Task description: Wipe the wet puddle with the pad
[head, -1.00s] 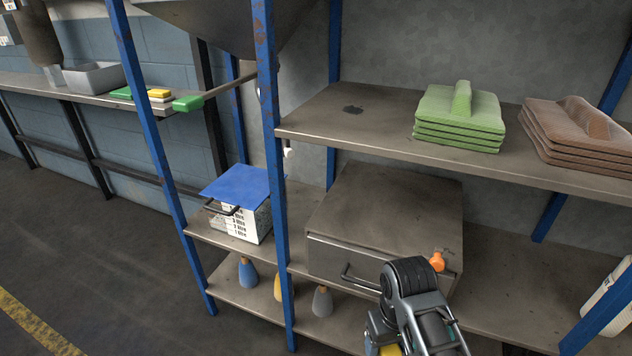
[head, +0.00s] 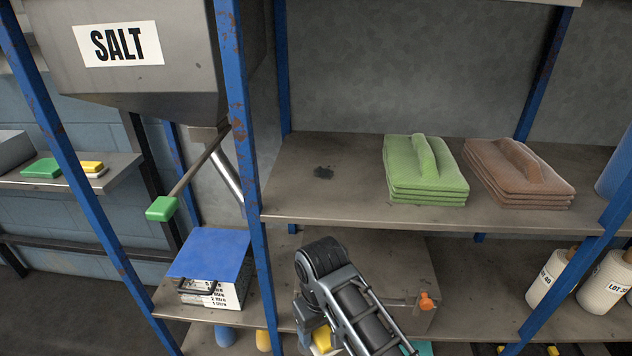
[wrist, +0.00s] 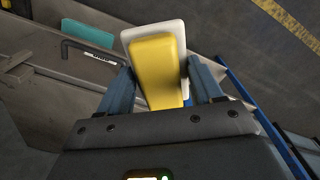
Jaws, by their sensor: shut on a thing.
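The pad (wrist: 157,65) is yellow with a white layer, and my gripper (wrist: 158,78) is shut on it, one finger on each side. Part of the pad's yellow (head: 322,338) also shows at the bottom of the head view, below the shelf and mostly behind my arm. The pad is apart from the puddle, lower and nearer to me.
Folded green cloths (head: 425,172) and brown cloths (head: 518,174) lie on the upper shelf (head: 290,205). Blue posts (head: 238,110) frame it. A green-ended lever (head: 162,208) hangs below the SALT hopper (head: 150,65). A metal box (head: 400,270) stands below. Shelf space around the puddle is clear.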

